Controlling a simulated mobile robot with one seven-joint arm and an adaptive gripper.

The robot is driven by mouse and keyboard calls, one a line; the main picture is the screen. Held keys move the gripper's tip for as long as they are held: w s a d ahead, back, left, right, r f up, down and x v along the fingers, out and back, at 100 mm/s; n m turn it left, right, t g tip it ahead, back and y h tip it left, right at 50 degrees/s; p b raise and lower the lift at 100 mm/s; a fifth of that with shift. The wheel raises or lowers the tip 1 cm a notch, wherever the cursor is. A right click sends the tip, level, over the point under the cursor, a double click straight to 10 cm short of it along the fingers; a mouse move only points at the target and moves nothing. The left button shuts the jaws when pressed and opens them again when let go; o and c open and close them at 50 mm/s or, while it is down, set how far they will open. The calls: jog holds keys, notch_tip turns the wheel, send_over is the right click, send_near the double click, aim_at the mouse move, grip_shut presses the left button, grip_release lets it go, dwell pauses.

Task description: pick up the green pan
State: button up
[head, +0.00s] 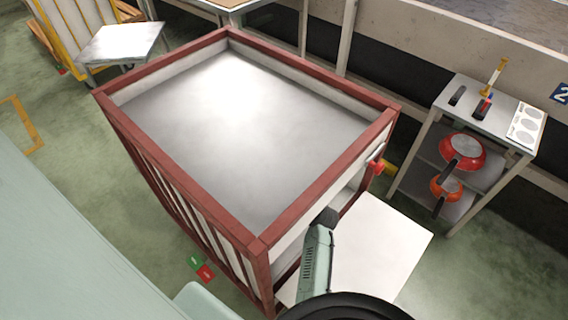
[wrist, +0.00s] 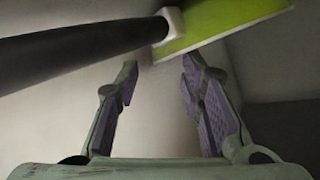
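The green pan (wrist: 215,22) shows in the wrist view at the top, cut off by the picture edge. Its long black handle (wrist: 80,45) runs from the left edge up to a pale collar at the pan. My gripper (wrist: 160,68) is open, with its two fingers apart and nothing between them. The fingertips appear just below the handle and the pan's edge in the picture; I see no contact. I cannot make out the green pan or the gripper fingers in the head view.
A large red-framed bin (head: 318,65) with a grey top fills the middle of the head view. A white panel (head: 385,245) lies beside it. At the right, a small stand (head: 462,92) holds red pans (head: 465,150) on its shelves. Green floor is open at the left.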

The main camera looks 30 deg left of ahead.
jog(key=x, duration=0.4)
jog(key=shift+c, duration=0.4)
grip_shut()
dwell(0.5)
